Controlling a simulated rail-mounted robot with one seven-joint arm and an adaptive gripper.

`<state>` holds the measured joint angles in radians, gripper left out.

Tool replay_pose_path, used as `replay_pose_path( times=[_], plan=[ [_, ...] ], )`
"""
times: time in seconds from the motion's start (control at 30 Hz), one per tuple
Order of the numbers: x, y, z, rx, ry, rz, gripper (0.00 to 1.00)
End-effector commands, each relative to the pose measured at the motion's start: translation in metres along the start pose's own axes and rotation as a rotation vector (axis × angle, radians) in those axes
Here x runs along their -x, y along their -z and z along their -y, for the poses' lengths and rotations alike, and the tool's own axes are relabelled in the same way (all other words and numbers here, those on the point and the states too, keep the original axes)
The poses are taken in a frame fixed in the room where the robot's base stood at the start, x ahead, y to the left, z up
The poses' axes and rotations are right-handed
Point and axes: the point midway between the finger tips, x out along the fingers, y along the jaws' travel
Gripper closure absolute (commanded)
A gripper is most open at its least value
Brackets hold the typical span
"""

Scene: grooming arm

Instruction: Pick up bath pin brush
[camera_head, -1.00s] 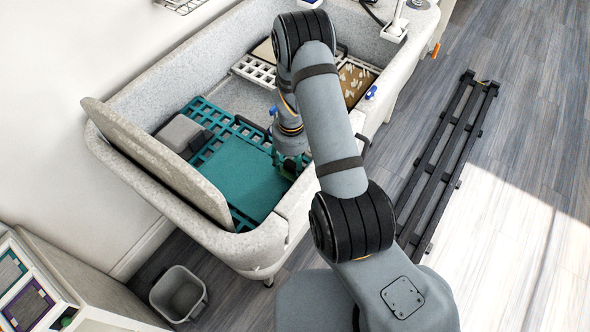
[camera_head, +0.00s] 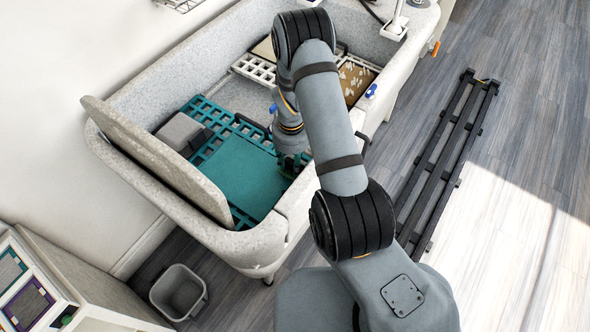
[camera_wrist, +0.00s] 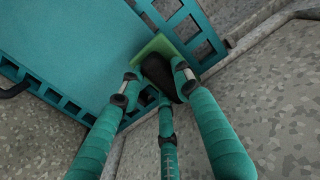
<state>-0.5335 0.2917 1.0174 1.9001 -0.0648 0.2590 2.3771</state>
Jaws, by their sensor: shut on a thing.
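The bath pin brush shows in the wrist view as a flat green piece (camera_wrist: 162,46) with a dark rounded part (camera_wrist: 157,70) against it. My gripper (camera_wrist: 156,78) has its teal fingers closed around the dark part. The brush is over the edge of the teal mat (camera_wrist: 70,45), by the tub's wall. I cannot tell whether it touches the mat. In the head view my gripper (camera_head: 291,163) is at the tub's near inner side, partly behind my arm, and the brush cannot be made out clearly.
The speckled grey tub (camera_head: 262,240) has a raised near rim beside my gripper. A grey block (camera_head: 180,132) sits on the teal grating at the left. A tan tray (camera_head: 355,82) is farther right. A grey bin (camera_head: 179,292) stands on the floor.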

Motion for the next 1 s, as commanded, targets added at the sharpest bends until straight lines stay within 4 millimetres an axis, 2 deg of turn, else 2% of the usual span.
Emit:
replay_pose_path(
  times=[0.13, 0.37, 0.53, 0.67, 1.0],
  plan=[
    [0.000, 0.000, 0.000, 0.000, 0.000, 0.000, 0.96],
    [0.001, 0.000, 0.000, 0.000, 0.000, 0.001, 0.96],
    [0.011, -0.001, 0.001, 0.000, 0.002, 0.003, 0.96],
    [0.028, -0.001, 0.001, -0.001, 0.003, 0.004, 0.96],
    [0.088, -0.001, 0.001, -0.001, 0.003, 0.003, 0.96]
  ],
)
